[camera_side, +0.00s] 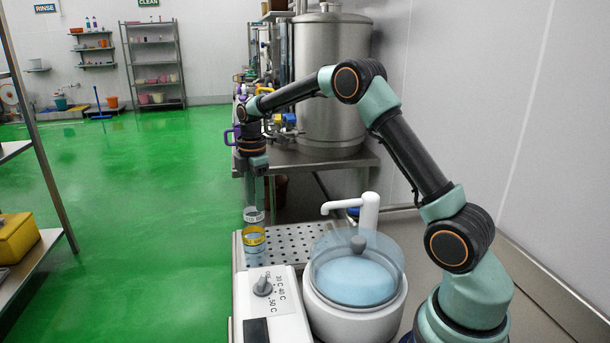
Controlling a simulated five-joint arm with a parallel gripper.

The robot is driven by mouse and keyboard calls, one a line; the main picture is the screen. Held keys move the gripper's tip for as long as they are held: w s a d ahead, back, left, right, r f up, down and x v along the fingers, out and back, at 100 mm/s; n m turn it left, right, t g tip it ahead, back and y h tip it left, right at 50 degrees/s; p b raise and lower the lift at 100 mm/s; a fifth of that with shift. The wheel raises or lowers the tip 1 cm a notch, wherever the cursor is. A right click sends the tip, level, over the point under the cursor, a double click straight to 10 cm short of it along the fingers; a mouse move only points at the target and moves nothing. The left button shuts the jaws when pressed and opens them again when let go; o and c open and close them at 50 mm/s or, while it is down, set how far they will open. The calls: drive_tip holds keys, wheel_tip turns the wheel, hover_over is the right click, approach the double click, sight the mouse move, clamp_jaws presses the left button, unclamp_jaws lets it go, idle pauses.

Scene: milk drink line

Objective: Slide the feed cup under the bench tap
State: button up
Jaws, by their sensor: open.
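A small clear cup with a yellow band (254,239) stands at the left end of the perforated steel drain plate (298,236). I take it to be the feed cup. My gripper (254,214) points straight down just above the cup, its fingers open. In this view the fingertips come close to the cup's rim, and I cannot tell whether they touch or straddle it. The white bench tap (369,212) stands to the right, at the back of the plate, its spout reaching left. The cup is left of the spout, not under it.
A white round vessel with a clear lid (357,270) and a white control box with a dial (272,305) stand in front of the plate. A steel tank (331,90) and bench stand behind. The plate between cup and tap looks clear.

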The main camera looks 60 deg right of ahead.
wheel_tip(320, 180, down, 10)
drive_tip(key=shift+w+r, duration=0.1)
drive_tip(key=shift+r, duration=0.05)
idle(0.4)
clamp_jaws()
idle(1.3)
